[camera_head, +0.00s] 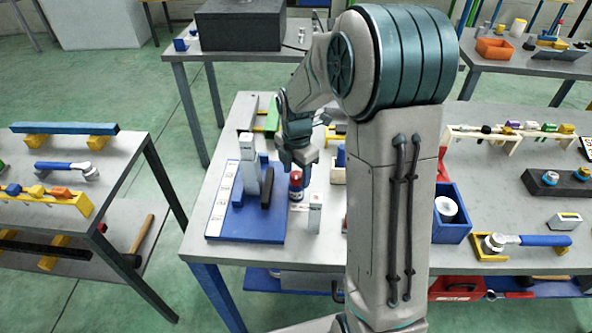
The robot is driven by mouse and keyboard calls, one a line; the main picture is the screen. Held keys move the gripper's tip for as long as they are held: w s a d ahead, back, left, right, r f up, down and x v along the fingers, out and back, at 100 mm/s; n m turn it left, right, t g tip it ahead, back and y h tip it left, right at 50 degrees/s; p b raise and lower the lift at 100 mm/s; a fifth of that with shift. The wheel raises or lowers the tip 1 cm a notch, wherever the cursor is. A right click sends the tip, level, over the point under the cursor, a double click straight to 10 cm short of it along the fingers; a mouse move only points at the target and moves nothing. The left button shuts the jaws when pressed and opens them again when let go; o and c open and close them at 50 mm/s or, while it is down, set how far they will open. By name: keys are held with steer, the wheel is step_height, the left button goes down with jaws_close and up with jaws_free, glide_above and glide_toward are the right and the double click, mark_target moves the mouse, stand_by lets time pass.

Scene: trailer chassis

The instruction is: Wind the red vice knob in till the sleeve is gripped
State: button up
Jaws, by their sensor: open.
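A small upright round piece with a red top (296,179) stands just right of a blue base plate (262,232) on the grey bench; it is the only red knob-like thing near my gripper. The plate carries a tall pale grey block (249,170) and a dark upright bar (267,188). I cannot tell which part is the sleeve, or whether anything grips it. My gripper (297,169) points down, open, directly over the red top in this view. The fingertips show close to it, but contact cannot be told. My arm hides the bench to the right.
A small grey upright block (315,212) stands just right of the red-topped piece. A green part (272,117) lies behind. A blue bin (452,226) with a white roll sits right of my arm. Another bench (95,165) stands left across a floor gap.

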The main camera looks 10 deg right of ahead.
steer(key=c, duration=1)
